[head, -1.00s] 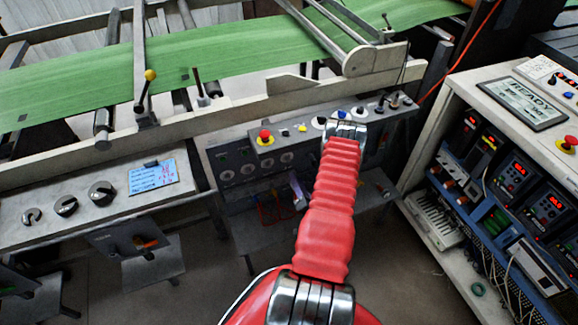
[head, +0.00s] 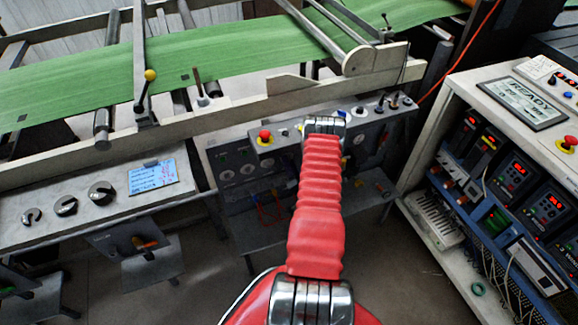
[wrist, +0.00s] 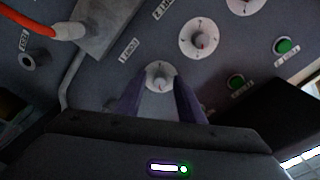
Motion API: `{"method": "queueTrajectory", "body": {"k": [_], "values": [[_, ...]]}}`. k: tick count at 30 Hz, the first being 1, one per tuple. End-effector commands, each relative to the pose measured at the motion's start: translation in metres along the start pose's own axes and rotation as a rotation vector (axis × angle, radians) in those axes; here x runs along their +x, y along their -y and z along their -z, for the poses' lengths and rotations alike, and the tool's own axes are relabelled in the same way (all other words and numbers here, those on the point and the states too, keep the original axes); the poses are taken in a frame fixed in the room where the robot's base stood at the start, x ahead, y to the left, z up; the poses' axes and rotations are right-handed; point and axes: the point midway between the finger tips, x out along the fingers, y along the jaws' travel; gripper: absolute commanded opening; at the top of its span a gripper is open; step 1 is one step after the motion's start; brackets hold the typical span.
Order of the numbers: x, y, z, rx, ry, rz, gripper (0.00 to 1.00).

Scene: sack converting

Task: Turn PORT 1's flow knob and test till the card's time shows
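In the wrist view a small pale knob on a white dial (wrist: 158,77) sits on the dark panel. The label beside it is upside down and looks like PORT 1. My gripper (wrist: 160,92) has its two purple fingers apart, one on each side of this knob. Whether they touch it I cannot tell. A larger white dial with a knob (wrist: 199,38) is up and right. Green buttons (wrist: 236,82) (wrist: 285,45) are on the right. In the head view my red arm hides the gripper. The handwritten card (head: 152,176) lies on the left console.
A READY display (head: 522,104) tops the right cabinet, beside a red stop button (head: 567,144). Another red button (head: 264,137) stands on the middle panel's top. An orange cable with a pale connector (wrist: 68,31) is at upper left in the wrist view.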

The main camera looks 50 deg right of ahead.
Motion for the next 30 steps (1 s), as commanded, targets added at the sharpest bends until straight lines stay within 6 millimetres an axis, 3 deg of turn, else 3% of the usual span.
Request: {"method": "queueTrajectory", "body": {"k": [15, 30], "values": [[-0.0003, 0.0000, -0.0002, 0.000, 0.000, 0.000, 0.01], [0.0004, 0.0006, -0.0017, -0.054, 0.002, 0.004, 0.00]]}}
